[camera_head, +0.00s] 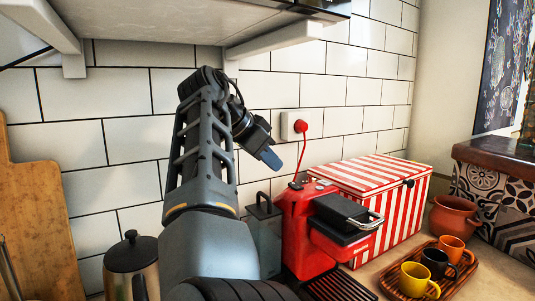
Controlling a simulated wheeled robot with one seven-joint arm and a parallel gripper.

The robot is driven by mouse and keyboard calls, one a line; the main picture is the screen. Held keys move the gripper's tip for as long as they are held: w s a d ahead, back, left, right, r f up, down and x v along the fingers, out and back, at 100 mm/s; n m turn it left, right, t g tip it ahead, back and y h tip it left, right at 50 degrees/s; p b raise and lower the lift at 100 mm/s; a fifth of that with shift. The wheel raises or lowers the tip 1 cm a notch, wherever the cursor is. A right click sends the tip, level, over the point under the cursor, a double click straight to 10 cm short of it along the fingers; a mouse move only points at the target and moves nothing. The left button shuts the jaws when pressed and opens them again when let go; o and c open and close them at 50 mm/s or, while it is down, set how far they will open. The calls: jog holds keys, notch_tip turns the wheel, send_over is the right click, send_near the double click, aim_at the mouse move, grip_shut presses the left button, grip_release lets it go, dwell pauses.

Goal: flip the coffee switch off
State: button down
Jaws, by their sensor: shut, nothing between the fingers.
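The red coffee machine (293,228) stands on the counter against the tiled wall, with a black top part and a metal handle. Small dark details show on its top rear, but I cannot tell which one is the switch or how it is set. My gripper (272,160) is shut and empty. It appears up and left of the machine's top, in front of the wall tiles and apart from the machine. My arm hides part of the wall and the counter left of the machine.
A red cord (303,145) runs from the wall socket (290,125) down to the machine. A striped box (368,185) stands behind right. Cups sit on a wooden tray (465,272) in front. A metal pot (131,265) is left. A shelf (190,20) hangs overhead.

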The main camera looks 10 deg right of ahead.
aim_at(295, 186)
jog(key=shift+p+x, duration=0.4)
jog(key=shift+x, duration=2.55)
jog(key=shift+w+f, duration=0.15)
jog(key=shift+f, duration=0.3)
jog(key=shift+w+a+f, duration=0.1)
jog(key=shift+f, duration=0.05)
jog(key=shift+s+d+p, duration=0.3)
jog(key=shift+s+d, duration=0.05)
jog(key=shift+s, duration=0.4)
jog(key=shift+d, duration=0.1)
